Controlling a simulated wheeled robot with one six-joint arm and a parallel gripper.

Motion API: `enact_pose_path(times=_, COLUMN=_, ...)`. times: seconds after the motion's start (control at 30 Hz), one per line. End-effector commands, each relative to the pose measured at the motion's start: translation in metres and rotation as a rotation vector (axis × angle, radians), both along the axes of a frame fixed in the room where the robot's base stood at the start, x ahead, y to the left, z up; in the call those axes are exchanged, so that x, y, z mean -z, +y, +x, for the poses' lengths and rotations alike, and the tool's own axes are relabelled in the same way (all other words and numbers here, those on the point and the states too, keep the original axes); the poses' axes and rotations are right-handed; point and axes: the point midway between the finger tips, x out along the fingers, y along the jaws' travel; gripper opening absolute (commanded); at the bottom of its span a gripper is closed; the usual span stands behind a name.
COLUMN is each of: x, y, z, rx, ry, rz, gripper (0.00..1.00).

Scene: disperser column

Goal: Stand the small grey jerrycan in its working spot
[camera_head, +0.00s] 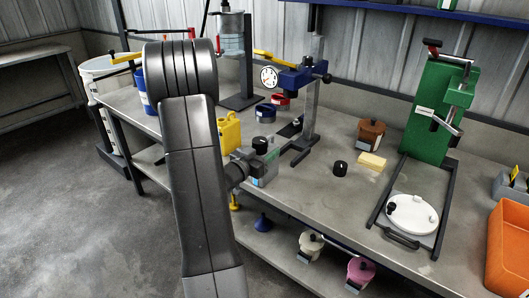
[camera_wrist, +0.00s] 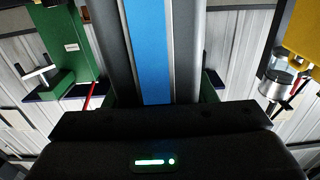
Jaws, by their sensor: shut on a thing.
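The small grey jerrycan (camera_head: 270,168) with a black cap shows in the head view near the bench's front edge, just right of my arm. My gripper (camera_head: 243,165) is shut on it from the left, partly hidden behind my arm. In the wrist view the jerrycan (camera_wrist: 185,45) is a large grey body with a blue stripe, filling the middle between the jaws of my gripper (camera_wrist: 158,92). Whether its base touches the bench I cannot tell. A yellow jerrycan (camera_head: 229,133) stands behind it, partly hidden by my arm.
A blue-headed stand with a dial gauge (camera_head: 269,77) rises behind the jerrycan. A black knob-like piece (camera_head: 340,168), yellow block (camera_head: 372,161) and brown-topped pot (camera_head: 370,134) lie rightward. A green press (camera_head: 432,110) and orange bin (camera_head: 507,250) stand farther right. Bare bench lies between.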

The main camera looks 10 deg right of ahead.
Motion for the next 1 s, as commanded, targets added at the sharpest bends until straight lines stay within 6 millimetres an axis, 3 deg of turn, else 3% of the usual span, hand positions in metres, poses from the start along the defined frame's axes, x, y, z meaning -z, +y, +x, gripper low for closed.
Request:
enact_pose_path(times=0.6, x=-0.001, y=-0.040, z=0.031, rx=0.002, ry=-0.003, rz=-0.002, gripper=0.12)
enact_pose_path(times=1.0, x=-0.001, y=-0.044, z=0.035, rx=0.000, ry=-0.002, rz=-0.002, gripper=0.12)
